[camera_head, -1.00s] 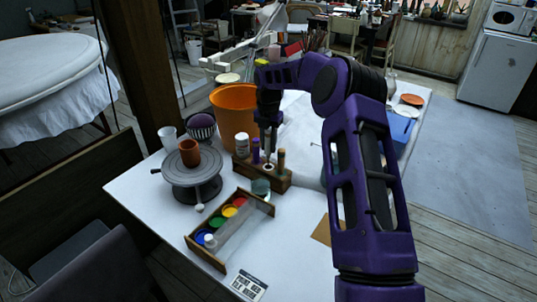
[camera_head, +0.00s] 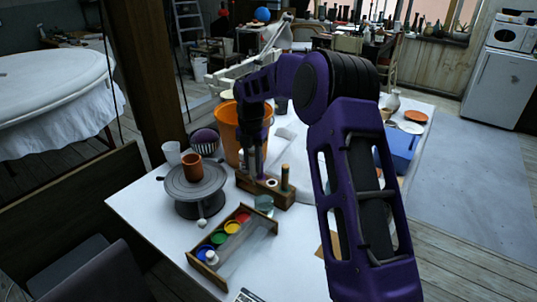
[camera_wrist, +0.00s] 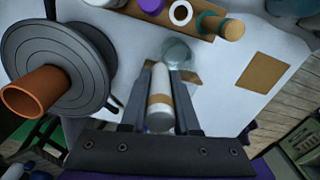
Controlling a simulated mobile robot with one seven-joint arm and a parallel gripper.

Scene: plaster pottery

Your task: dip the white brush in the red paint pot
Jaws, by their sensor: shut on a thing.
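My gripper (camera_wrist: 160,105) is shut on a white brush (camera_wrist: 160,78) with a tan band, seen almost end-on in the wrist view. In the head view my gripper (camera_head: 254,160) hangs over the wooden brush block (camera_head: 280,201), and the arm hides part of the brush. The red paint pot (camera_head: 243,216) sits at the far end of a wooden tray (camera_head: 258,238), in a row with yellow, green and blue pots. The tray stands nearer the camera than my gripper. I cannot make out the paint pots in the wrist view.
A glass jar (camera_head: 264,204) stands between block and tray; it also shows beyond the brush in the wrist view (camera_wrist: 178,53). A turntable (camera_head: 195,184) with a terracotta cup (camera_head: 192,167) is at left. An orange bucket (camera_head: 226,135) stands behind.

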